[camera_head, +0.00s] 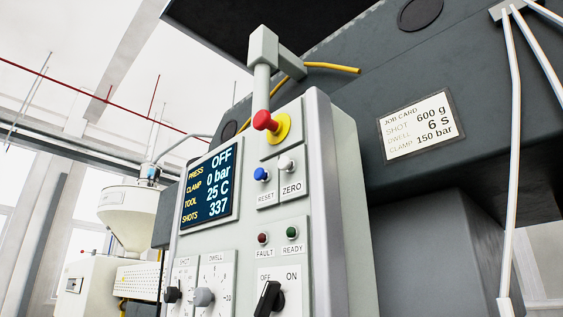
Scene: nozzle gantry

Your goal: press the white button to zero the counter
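The white button (286,164) sits on the control panel in the camera_head view, above a label reading ZERO. It stands just right of a blue button (261,174) labelled RESET. The counter shows on the display (208,183) at the panel's upper left, where the SHOTS line reads 337. The display also reads PRESS OFF, CLAMP 0 bar and TOOL 25 C. My gripper is not in this view, and nothing covers the white button.
A red mushroom button (263,120) on a yellow base juts out above the white button. Fault and ready lamps (292,232), a black OFF/ON switch (268,299) and SHOT and DWELL knobs (204,297) are below. A job card (417,124) hangs on the dark machine at right.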

